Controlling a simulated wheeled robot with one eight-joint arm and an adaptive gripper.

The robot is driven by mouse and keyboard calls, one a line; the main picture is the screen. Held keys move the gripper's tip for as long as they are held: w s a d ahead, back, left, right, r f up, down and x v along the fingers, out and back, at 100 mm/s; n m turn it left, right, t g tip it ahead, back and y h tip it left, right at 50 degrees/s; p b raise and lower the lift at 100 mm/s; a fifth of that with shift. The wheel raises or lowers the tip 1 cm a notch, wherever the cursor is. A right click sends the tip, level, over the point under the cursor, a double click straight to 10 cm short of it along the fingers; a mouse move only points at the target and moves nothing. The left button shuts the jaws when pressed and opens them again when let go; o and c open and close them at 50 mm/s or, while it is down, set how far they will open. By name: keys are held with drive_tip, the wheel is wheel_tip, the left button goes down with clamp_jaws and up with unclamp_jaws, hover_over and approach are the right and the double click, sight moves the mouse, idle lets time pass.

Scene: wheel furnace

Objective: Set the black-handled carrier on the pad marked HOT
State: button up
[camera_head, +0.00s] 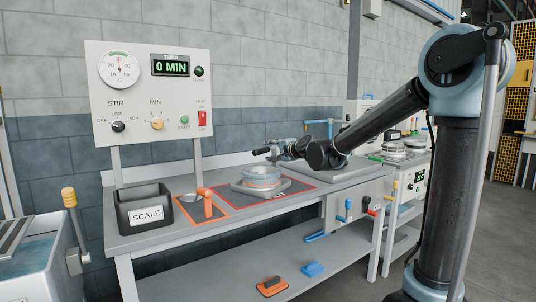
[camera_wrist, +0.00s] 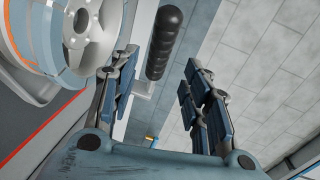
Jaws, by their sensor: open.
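The carrier (camera_head: 261,180), a grey holder with a clear ring and a pale wheel in it, sits on a dark red-edged pad (camera_head: 297,187) on the bench. The pad's white label is partly visible, too small to read surely. In the wrist view the wheel (camera_wrist: 88,30) and its clear bluish ring (camera_wrist: 32,35) fill the upper left. The black ribbed handle (camera_wrist: 165,42) stands between my open fingers, with gaps on both sides. My gripper (camera_head: 272,152) is above the carrier; it also shows in the wrist view (camera_wrist: 158,75). I cannot tell whether it touches the handle.
A control panel (camera_head: 150,92) reading 0 MIN rises behind. A grey plate (camera_head: 325,171) lies right of the carrier.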

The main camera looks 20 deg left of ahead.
drive_tip(key=shift+v, duration=2.15)
drive_tip(key=s+d+f+n+g+h, duration=0.2)
drive_tip(key=s+d+f, duration=0.7)
drive_tip(key=d, duration=0.5)
drive_tip(key=s+d+f+n+g+h, duration=0.3)
drive_tip(key=s+d+f+h, duration=0.3)
drive_tip(key=s+d+f, duration=0.4)
drive_tip(key=s+d+f+n+g+h, duration=0.2)
drive_tip(key=s+d+f, duration=0.7)
drive_tip(key=s+d, duration=0.6)
drive_tip(key=d+g+h, duration=0.1)
drive_tip(key=d, duration=0.4)
drive_tip(key=shift+s+f+n+g+h, duration=0.2)
drive_tip(key=shift+f+n+g+h, duration=0.1)
drive_tip(key=shift+n+h, duration=0.1)
drive_tip(key=shift+a, duration=0.1)
drive_tip(key=shift+w+f, duration=0.15)
drive_tip(key=shift+w, duration=0.35)
